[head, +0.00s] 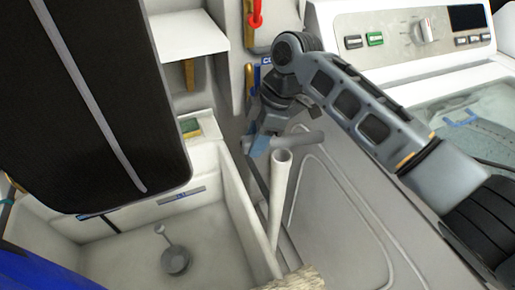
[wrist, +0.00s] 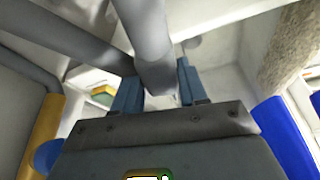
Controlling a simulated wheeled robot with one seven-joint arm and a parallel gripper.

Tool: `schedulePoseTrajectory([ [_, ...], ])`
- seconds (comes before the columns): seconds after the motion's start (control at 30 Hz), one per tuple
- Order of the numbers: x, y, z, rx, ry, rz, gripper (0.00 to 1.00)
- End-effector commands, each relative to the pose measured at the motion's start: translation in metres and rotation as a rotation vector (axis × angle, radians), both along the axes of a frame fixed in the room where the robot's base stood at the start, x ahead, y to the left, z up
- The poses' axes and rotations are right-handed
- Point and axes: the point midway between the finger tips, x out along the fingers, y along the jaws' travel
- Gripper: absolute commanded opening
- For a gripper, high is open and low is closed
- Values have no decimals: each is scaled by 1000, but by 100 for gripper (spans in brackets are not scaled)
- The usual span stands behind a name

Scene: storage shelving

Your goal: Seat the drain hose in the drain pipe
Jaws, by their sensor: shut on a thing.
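The grey drain hose (head: 302,138) shows in the head view as a short, nearly level length at my gripper (head: 260,146). My gripper is shut on it. The upright white drain pipe (head: 279,195) stands just below and to the right of the gripper, with its open top close under the hose. I cannot tell whether hose and pipe touch; the hose is not visibly inside the pipe. In the wrist view the hose (wrist: 150,45) lies between the blue fingers of my gripper (wrist: 157,88). Another grey tube crosses there from the upper left; which part it is, I cannot tell.
A pale sink basin (head: 240,200) with a grey drain plug (head: 175,260) lies left of the pipe. The white washing machine (head: 340,215) stands to the right. A dark panel (head: 105,100) hangs at the left. A red hook (head: 255,15) is on the back wall.

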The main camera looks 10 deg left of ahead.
Motion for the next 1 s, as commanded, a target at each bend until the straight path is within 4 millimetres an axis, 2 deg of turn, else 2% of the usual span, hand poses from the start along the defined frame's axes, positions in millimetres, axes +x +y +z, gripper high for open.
schedulePoseTrajectory([
  [0.23, 0, 0, -31, -3, 1, 0, 10],
  [0.6, 0, 0, -37, 0, 0, 0, 10],
  [0.63, 0, 0, -37, 0, 0, 0, 44],
  [0.87, 0, 0, -36, -1, 0, 0, 66],
  [1.0, 0, 0, -36, -1, 0, 0, 68],
])
